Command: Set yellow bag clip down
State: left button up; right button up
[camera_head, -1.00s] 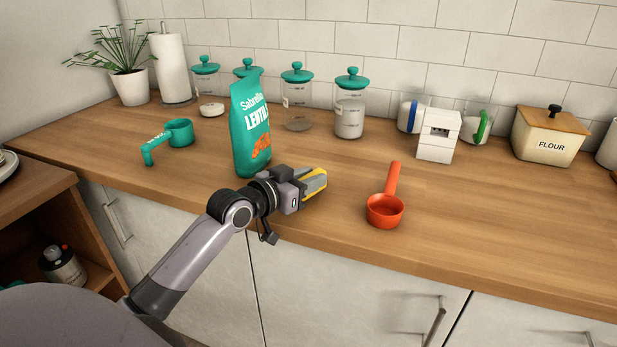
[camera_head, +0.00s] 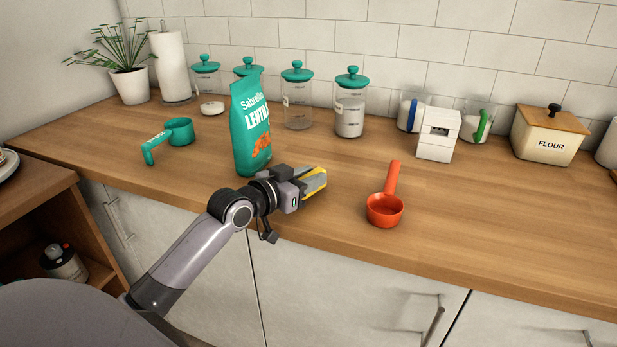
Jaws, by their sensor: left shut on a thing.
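The yellow bag clip (camera_head: 318,185) is between the fingers of my left gripper (camera_head: 311,181). The gripper is shut on it, and the fingers hide part of the clip. The clip is at the front part of the wooden counter (camera_head: 480,225), just right of the teal lentil bag (camera_head: 249,125). I cannot tell whether the clip touches the counter top. My right gripper is not in view.
A red scoop (camera_head: 385,208) lies to the right of the clip, with bare counter between them. A teal measuring cup (camera_head: 179,132) lies left of the bag. Glass jars (camera_head: 350,110), a white box-like holder (camera_head: 437,135) and a flour box (camera_head: 548,138) stand behind.

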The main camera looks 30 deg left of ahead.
pick_arm(q)
jog(key=shift+f+b, duration=0.35)
jog(key=shift+f, duration=0.35)
jog(key=shift+r, duration=0.1)
jog(key=o, duration=1.1)
jog(key=shift+p+v, duration=1.25)
jog(key=shift+v, duration=0.55)
jog(key=shift+p+v, duration=1.15)
jog(key=shift+v, duration=1.45)
jog(key=shift+s, duration=0.1)
